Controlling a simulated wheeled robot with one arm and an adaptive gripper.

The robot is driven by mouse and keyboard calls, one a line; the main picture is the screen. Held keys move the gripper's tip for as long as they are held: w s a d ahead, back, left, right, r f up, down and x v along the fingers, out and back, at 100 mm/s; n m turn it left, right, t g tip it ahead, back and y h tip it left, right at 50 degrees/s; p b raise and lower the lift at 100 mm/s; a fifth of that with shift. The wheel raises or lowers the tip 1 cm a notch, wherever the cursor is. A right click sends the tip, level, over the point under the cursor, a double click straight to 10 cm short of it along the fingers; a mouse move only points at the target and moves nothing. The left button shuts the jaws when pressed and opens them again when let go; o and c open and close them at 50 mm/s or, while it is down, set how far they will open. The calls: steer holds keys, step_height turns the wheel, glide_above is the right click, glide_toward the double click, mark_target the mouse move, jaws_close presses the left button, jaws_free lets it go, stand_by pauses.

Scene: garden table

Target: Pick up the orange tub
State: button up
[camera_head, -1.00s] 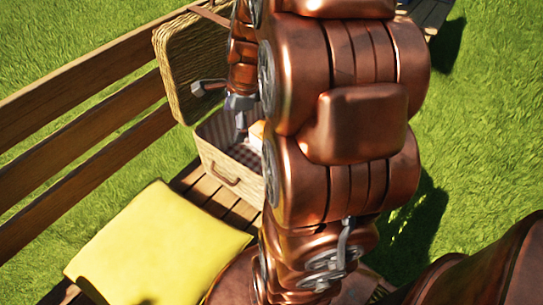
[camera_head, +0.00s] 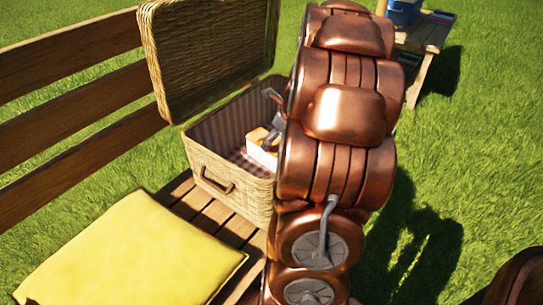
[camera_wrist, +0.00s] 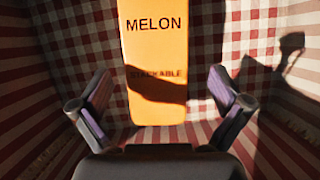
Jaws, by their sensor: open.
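The orange tub (camera_wrist: 155,55) shows in the wrist view with the dark words "MELON" and "STACKABLE" on its face. It is inside the wicker basket (camera_head: 213,170), on the red and white checked lining. In the head view a small orange and white patch of it (camera_head: 257,136) shows in the basket, partly hidden by my gripper and arm. My gripper (camera_wrist: 161,88) is open and empty, with one finger towards each side of the tub's near part. In the head view my gripper (camera_head: 271,117) is at the basket's opening. I cannot tell how far it is from the tub.
The basket's open lid (camera_head: 207,55) stands up at the back. The basket sits on a slatted wooden bench (camera_head: 70,120) beside a yellow cushion (camera_head: 130,255). A wooden table (camera_head: 425,40) with a blue box (camera_head: 403,12) stands far back. Grass lies to the right.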

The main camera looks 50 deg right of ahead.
steer(key=b+x, duration=0.2)
steer(key=x, duration=0.1)
steer(key=b+x, duration=0.1)
steer(key=x, duration=0.1)
steer(key=shift+s+a+f, duration=0.2)
steer(key=shift+s+a, duration=0.05)
steer(key=shift+a, duration=0.1)
steer(key=shift+w+f, duration=0.25)
steer(key=shift+f, duration=0.1)
steer(key=shift+d, duration=0.1)
steer(key=c, duration=1.7)
steer(key=shift+r, duration=0.15)
